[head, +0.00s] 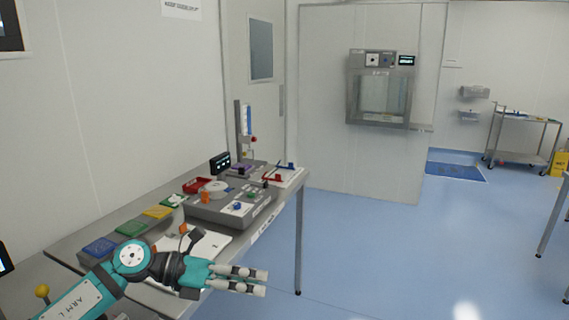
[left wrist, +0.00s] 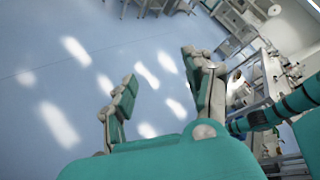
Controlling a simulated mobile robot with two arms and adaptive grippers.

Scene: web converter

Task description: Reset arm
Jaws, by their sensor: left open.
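My left arm (head: 95,292) comes in from the lower left of the head view, over the near part of the grey bench. My left gripper (head: 266,283) points right, past the bench's front edge and above the blue floor. Its two fingers are apart, and nothing shows between them. In the left wrist view the open gripper (left wrist: 160,90) has bare floor behind its fingers. My right gripper is not in view.
The bench (head: 288,208) carries a grey device (head: 228,208), a red tray (head: 197,185), a blue pad (head: 99,248) and a green pad (head: 132,228). A pass-through box (head: 381,92) hangs on the partition. A trolley (head: 522,135) stands far right. The middle floor is clear.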

